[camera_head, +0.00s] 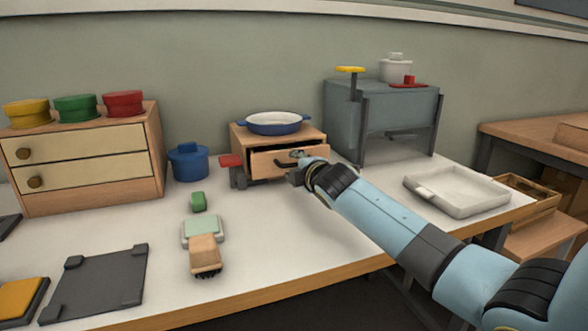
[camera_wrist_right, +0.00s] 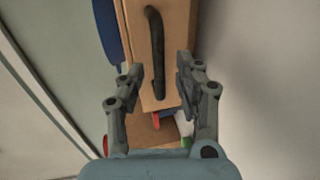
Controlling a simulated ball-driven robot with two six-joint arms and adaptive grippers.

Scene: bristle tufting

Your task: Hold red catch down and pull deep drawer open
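The small wooden drawer cabinet (camera_head: 241,143) stands near the back of the white table. Its drawer front (camera_head: 262,166) sits a little forward, with a dark gap above it. A dark bar handle (camera_head: 284,163) is on the front; in the wrist view the handle (camera_wrist_right: 155,50) runs lengthwise. The red catch (camera_head: 231,160) sticks out at the cabinet's left side, with nothing touching it. My right gripper (camera_head: 297,164) is at the drawer front. In the wrist view its fingers (camera_wrist_right: 160,80) are spread apart around the handle's near end, not visibly closed on it.
A blue pan (camera_head: 273,124) rests on the cabinet. A blue pot (camera_head: 188,163) stands to its left, and a larger drawer unit (camera_head: 85,160) beyond. A grey stand (camera_head: 385,120) is behind right. A white tray (camera_head: 456,190) lies right. A green block (camera_head: 198,202) and brush (camera_head: 205,255) lie in front.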

